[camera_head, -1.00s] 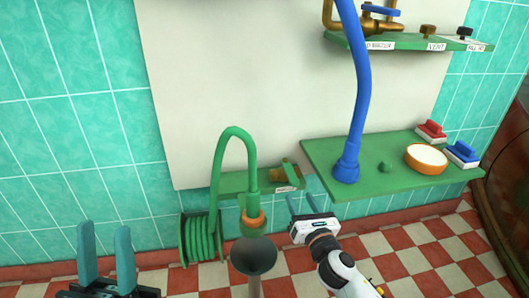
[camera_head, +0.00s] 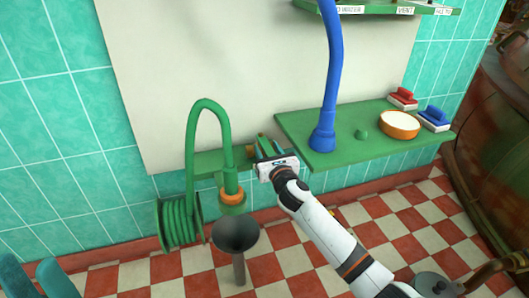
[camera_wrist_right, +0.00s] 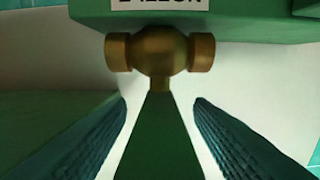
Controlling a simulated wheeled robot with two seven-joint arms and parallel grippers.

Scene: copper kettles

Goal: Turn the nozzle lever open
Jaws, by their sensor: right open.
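The nozzle lever is the green handle (camera_wrist_right: 160,140) below a brass valve (camera_wrist_right: 160,55) in the right wrist view. It lies between the two dark fingers of my right gripper (camera_wrist_right: 160,130), with a gap on each side. In the head view my right gripper (camera_head: 267,147) is at the small green wall shelf and largely hides the valve and lever. My right gripper is open. The green hose (camera_head: 190,130) arches to a nozzle with an orange ring (camera_head: 232,196). My left gripper (camera_head: 36,278) is at the lower left, its fingers apart, away from the valve.
A dark funnel (camera_head: 237,232) stands below the nozzle. A hose reel (camera_head: 180,222) is at the left. The green shelf (camera_head: 380,150) at the right holds a blue hose (camera_head: 325,130), a round orange-rimmed dish (camera_head: 399,124) and red and blue brushes. A label sits above the valve.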

